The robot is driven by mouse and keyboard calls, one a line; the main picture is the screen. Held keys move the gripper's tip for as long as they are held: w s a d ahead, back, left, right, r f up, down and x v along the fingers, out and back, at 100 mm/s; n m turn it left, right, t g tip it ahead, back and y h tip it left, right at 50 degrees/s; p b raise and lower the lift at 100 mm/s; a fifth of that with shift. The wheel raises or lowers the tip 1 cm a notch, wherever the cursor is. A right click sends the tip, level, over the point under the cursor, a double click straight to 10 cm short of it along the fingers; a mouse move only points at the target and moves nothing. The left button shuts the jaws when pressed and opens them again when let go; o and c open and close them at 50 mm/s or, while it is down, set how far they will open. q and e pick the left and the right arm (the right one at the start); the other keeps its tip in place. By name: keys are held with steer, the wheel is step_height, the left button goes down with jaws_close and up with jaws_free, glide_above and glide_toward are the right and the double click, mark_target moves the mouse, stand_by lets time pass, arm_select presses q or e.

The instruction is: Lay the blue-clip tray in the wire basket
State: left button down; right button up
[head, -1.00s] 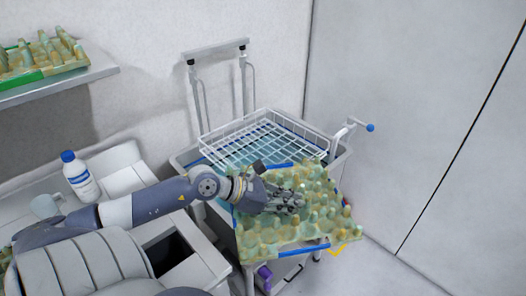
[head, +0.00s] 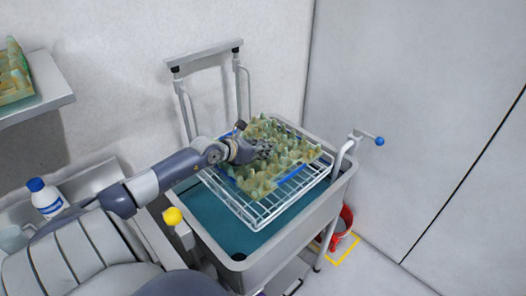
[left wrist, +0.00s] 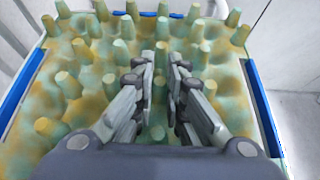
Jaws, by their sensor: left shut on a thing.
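The blue-clip tray (head: 297,155) is a mottled green and tan egg tray with rows of pegs. Its blue clips (left wrist: 262,108) show along the edges in the left wrist view. My left gripper (head: 265,148) is shut on the tray near its middle, its fingers around a peg in the left wrist view (left wrist: 160,75). The tray is over the back part of the white wire basket (head: 262,222), whose front wires are bare. I cannot tell whether the tray touches the basket floor. My right gripper is out of view.
The basket sits over a grey cart (head: 285,245) with a teal inside and a tall handle (head: 205,58). A shelf (head: 45,102) with another egg tray (head: 15,78) is at left. A white bottle (head: 46,200) stands nearby. A red bucket (head: 340,228) is on the floor.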

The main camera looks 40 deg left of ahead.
mark_target(261, 160)
arm_select(q)
step_height(261, 160, down, 3)
steer(key=shift+r, duration=0.2)
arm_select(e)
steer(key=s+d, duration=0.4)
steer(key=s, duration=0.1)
arm_select(q)
steer(key=f, duration=0.2)
steer(key=shift+w+a+f, duration=0.1)
steer(key=shift+w+f, duration=0.1)
steer(key=shift+f, duration=0.1)
steer(key=shift+s+f, duration=0.1)
steer(key=shift+f, duration=0.15)
steer(key=c, duration=1.7)
jaws_free()
steer(key=shift+o, duration=0.3)
steer(key=shift+s+r, duration=0.25)
steer(key=shift+s, duration=0.45)
steer(key=v, duration=0.9)
steer(key=shift+b+v, duration=0.3)
steer(key=shift+v, duration=0.5)
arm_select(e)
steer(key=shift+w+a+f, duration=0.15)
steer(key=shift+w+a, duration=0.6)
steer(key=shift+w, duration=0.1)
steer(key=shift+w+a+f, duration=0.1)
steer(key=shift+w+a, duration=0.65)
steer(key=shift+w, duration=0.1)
